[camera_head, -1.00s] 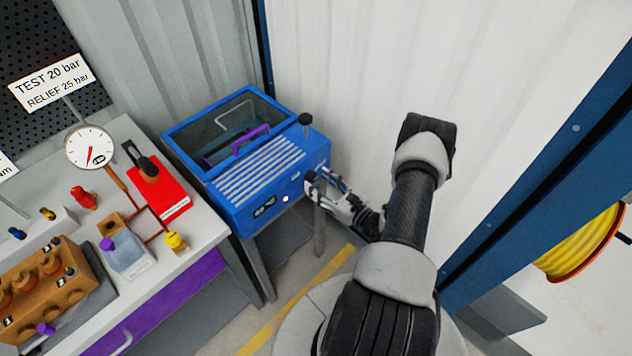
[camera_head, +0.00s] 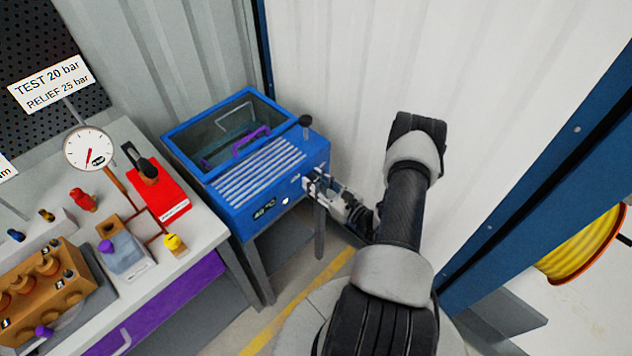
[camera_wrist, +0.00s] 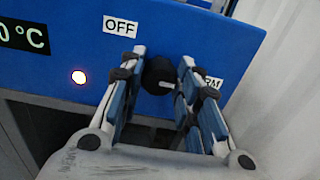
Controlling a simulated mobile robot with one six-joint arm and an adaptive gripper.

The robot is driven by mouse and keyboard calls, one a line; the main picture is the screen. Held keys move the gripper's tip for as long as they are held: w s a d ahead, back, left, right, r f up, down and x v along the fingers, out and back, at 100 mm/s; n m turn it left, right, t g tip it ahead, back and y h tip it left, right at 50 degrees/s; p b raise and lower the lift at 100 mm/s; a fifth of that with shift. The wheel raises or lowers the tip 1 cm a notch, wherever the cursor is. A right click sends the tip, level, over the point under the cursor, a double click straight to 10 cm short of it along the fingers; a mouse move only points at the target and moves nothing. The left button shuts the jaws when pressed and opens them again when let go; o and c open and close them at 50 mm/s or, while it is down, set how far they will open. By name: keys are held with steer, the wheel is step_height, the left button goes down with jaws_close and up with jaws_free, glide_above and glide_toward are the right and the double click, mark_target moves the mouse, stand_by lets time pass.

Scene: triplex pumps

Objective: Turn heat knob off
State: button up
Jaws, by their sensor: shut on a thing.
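The heat knob (camera_wrist: 156,74) is a small black knob on the front of the blue heated tank (camera_head: 288,183). In the wrist view its white pointer line aims right, toward a partly hidden label ending in "RM" (camera_wrist: 212,82). An "OFF" label (camera_wrist: 120,26) is up and left of it. My gripper (camera_wrist: 162,70) is around the knob, with one finger on each side, shut on it. In the head view my gripper (camera_head: 312,184) is at the right end of the tank's front face, where the fingers hide the knob.
A lit white lamp (camera_wrist: 78,77) and a temperature display (camera_wrist: 24,36) are left of the knob. The tank stands on a grey-legged stand beside a workbench (camera_head: 205,222) with pump parts. A pale corrugated wall (camera_head: 350,80) is close on the right.

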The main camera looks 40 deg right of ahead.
steer(key=shift+c, duration=1.2)
steer(key=shift+n, duration=0.4)
steer(key=n+b, duration=0.1)
steer(key=n, duration=0.4)
steer(key=shift+a+f, duration=0.1)
steer(key=n, duration=0.4)
steer(key=shift+b, duration=0.35)
steer(key=n+b, duration=0.1)
steer(key=n, duration=0.4)
steer(key=n+b, duration=0.1)
steer(key=n, duration=0.5)
steer(key=n+b, duration=0.1)
steer(key=n, duration=0.5)
steer(key=shift+f, duration=0.25)
